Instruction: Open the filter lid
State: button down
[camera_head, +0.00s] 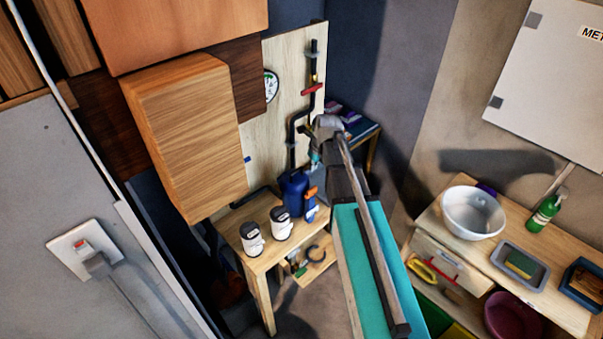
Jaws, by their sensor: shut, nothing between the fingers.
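A blue filter housing (292,193) stands upright on the small wooden table against the pegboard. An orange part (311,193) sits at its right side. I cannot clearly make out the lid's edge or whether it is open. My arm reaches up from the lower right, and its grey wrist is above and to the right of the housing. My gripper (315,160) points down near the housing's upper right. It is small and partly hidden by my arm. It is shut and empty, and I cannot tell whether it touches the housing.
Two white canisters with dark tops (281,224) stand left of the housing on the table (240,222). Black pipes (293,140) with a red valve handle (312,89) run above. A wooden cabinet (185,135) overhangs at left. A counter with a white basin (473,212) is at right.

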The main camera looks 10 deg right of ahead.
aim_at(304, 182)
jog(key=shift+f, duration=0.1)
jog(key=b+x, duration=1)
jog(key=shift+w+a+r+p, duration=0.35)
jog(key=shift+w+r+p, duration=0.3)
jog(key=shift+w+a+r+p, duration=0.5)
jog(key=shift+w+r+p, duration=0.1)
jog(key=shift+w, duration=0.25)
jog(key=shift+w+d+r, duration=0.1)
jog(key=shift+d, duration=0.1)
jog(key=shift+w, duration=0.1)
